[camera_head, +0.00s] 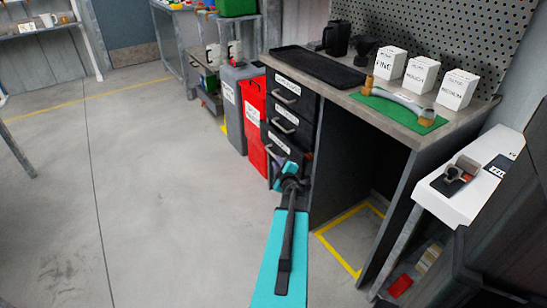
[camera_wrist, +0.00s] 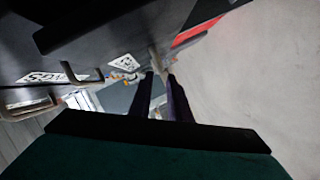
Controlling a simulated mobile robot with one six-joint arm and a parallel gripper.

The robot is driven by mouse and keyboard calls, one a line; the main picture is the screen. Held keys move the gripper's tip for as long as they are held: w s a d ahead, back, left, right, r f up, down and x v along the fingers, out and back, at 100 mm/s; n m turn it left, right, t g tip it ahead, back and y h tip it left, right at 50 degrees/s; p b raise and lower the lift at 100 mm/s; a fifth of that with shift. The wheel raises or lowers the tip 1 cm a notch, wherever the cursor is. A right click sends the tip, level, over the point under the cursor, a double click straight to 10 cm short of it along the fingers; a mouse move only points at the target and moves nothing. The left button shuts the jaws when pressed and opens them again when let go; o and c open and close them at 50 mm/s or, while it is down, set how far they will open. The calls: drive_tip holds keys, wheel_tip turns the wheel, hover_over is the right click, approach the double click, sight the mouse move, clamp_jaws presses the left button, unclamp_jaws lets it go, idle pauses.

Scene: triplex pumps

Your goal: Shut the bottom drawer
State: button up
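The black drawer unit (camera_head: 267,117) under the left end of the workbench has stacked drawers with metal bar handles and white labels. The bottom drawer (camera_head: 279,158) is partly hidden behind my gripper (camera_head: 287,168), so how far it stands out is hard to tell. My gripper is low, at the front of the unit. In the wrist view the dark drawer fronts fill the upper left. The two fingers of my gripper (camera_wrist: 161,76) show a narrow gap, with a metal handle (camera_wrist: 154,58) at their tips. Whether they grip it is unclear.
A red bin (camera_head: 252,115) and a grey bin (camera_head: 233,90) stand left of the drawers. The workbench (camera_head: 400,120) carries a black tray (camera_head: 317,67), white boxes and a green mat (camera_head: 420,119). A white surface (camera_head: 470,190) stands right. The floor at left is clear.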

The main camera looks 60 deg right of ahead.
sight(273, 154)
drive_tip(key=shift+b+x, duration=0.65)
drive_tip(key=shift+x, duration=3.1)
clamp_jaws()
